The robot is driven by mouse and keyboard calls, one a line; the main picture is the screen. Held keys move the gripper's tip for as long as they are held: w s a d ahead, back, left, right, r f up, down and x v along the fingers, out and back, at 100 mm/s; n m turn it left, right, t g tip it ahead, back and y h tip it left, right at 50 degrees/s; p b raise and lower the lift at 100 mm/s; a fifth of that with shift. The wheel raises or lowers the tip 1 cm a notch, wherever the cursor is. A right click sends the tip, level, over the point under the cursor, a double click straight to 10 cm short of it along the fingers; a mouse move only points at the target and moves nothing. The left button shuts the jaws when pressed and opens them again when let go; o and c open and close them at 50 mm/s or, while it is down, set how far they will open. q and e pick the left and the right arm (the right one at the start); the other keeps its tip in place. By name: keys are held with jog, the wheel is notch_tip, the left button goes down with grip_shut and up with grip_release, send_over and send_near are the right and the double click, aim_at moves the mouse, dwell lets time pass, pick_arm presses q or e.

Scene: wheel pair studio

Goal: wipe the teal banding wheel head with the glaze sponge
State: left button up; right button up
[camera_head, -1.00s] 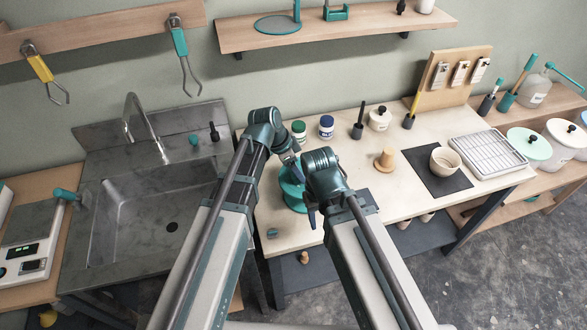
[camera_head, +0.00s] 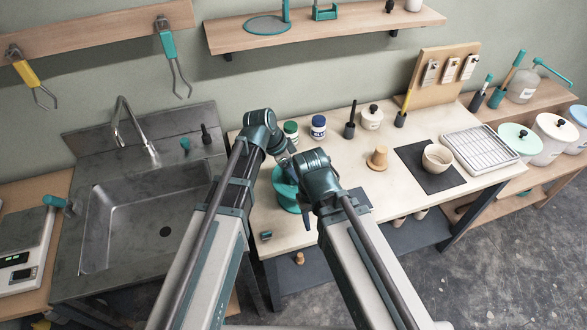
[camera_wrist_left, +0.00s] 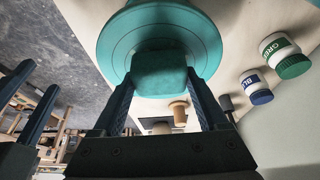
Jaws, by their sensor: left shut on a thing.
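The teal banding wheel (camera_head: 284,188) stands on the worktable, partly hidden by my arms. Its round head with concentric rings (camera_wrist_left: 112,45) fills the top of the left wrist view. My left gripper (camera_wrist_left: 158,82) is shut on the teal glaze sponge (camera_wrist_left: 158,72), which overlaps the wheel head in that view. I cannot tell whether the sponge touches it. The sponge is hidden in the head view. My right gripper (camera_head: 305,212) is beside the wheel's right side. Its two fingers show apart and empty at the left wrist view's left edge (camera_wrist_left: 33,90).
A green-lidded jar (camera_head: 291,131) and a blue-lidded jar (camera_head: 318,127) stand behind the wheel. A wooden piece (camera_head: 377,159) and a bowl (camera_head: 437,158) on a dark mat (camera_head: 432,180) are to the right. A sink (camera_head: 140,225) is on the left.

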pick_arm(q)
jog(key=shift+f, duration=0.25)
jog(key=shift+d, duration=0.1)
jog(key=shift+w+d, duration=0.15)
jog(key=shift+d, duration=0.3)
jog(key=shift+w+d+b, duration=0.15)
jog(key=shift+d+b, duration=0.15)
jog(key=shift+d, duration=0.05)
jog(key=shift+c, duration=0.7)
jog(key=shift+d, duration=0.35)
jog(key=shift+f, duration=0.1)
jog(key=shift+w+d, duration=0.1)
